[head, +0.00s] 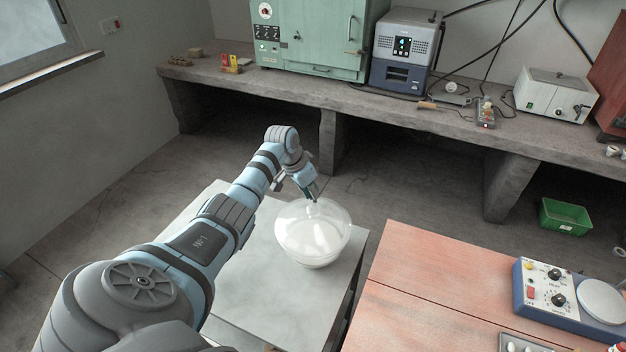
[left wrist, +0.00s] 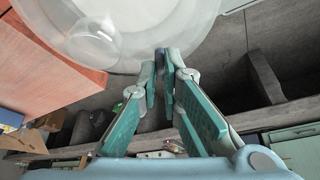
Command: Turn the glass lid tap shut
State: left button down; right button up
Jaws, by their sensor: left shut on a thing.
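The glass vessel with its domed lid (head: 313,228) stands on the light grey table in the head view, with something white inside its lower part. Its pale rounded glass also fills the top of the left wrist view (left wrist: 150,22). My left gripper (head: 312,197) reaches down to the far upper side of the lid. In the left wrist view its fingertips (left wrist: 164,68) are close together at the glass edge, shut on the lid tap, a small dark grey piece mostly hidden between them. The tap's angle cannot be made out. My right gripper is not in view.
The grey table (head: 250,305) has clear surface around the vessel. A reddish wooden table (head: 425,285) stands to its right, bearing a blue stirrer hotplate (head: 560,297). A concrete bench (head: 290,88) with instruments runs along the back. A green crate (head: 565,217) is on the floor.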

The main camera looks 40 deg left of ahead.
pick_arm(q)
jog(key=shift+a+f+m+b, duration=0.1)
jog(key=shift+f+m+b, duration=0.15)
jog(key=shift+m, duration=0.25)
jog(key=m+h+b, duration=0.1)
jog(key=m+b, duration=0.2)
jog(key=b, duration=0.2)
jog(key=m+g+h+b, duration=0.1)
jog(key=m+b, duration=0.2)
jog(key=b, duration=0.1)
jog(key=shift+w+a+f+b, duration=0.1)
jog(key=shift+a+b, duration=0.05)
jog(key=shift+b, duration=0.25)
jog(key=shift+r+m+g+b, duration=0.3)
jog(key=shift+m+b, duration=0.1)
jog(key=shift+b, duration=0.35)
jog(key=c, duration=1.8)
grip_release()
jog(key=shift+o, duration=0.2)
